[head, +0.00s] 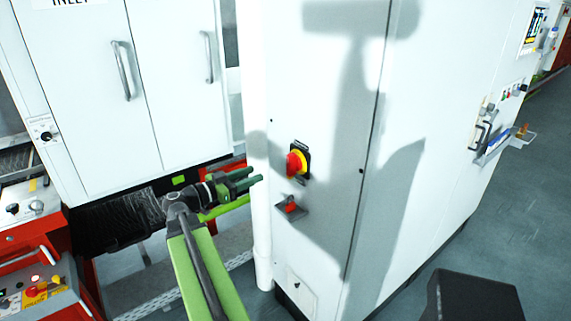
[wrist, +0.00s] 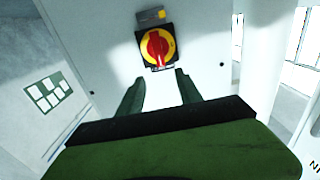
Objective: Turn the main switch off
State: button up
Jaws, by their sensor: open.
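The main switch (head: 297,162) is a red rotary handle on a yellow disc with a black square plate, mounted on the white cabinet. It also shows in the wrist view (wrist: 156,46), above and beyond the fingertips, with the red handle close to upright there. My gripper (head: 257,179) is open and empty, to the left of the switch and a little lower in the head view, apart from it. In the wrist view my gripper's two fingers (wrist: 160,88) stand spread, with bare white panel between them.
Below the switch a small grey bracket with a red part (head: 291,206) sticks out of the white cabinet (head: 330,120). A white vertical pipe (head: 261,225) runs at the cabinet's left edge. A red control console (head: 40,285) stands at lower left. Open floor (head: 520,210) lies at right.

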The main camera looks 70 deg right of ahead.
aim_at(287, 161)
jog(key=x, duration=1.4)
jog(key=shift+d, duration=0.2)
jog(key=shift+c, duration=0.3)
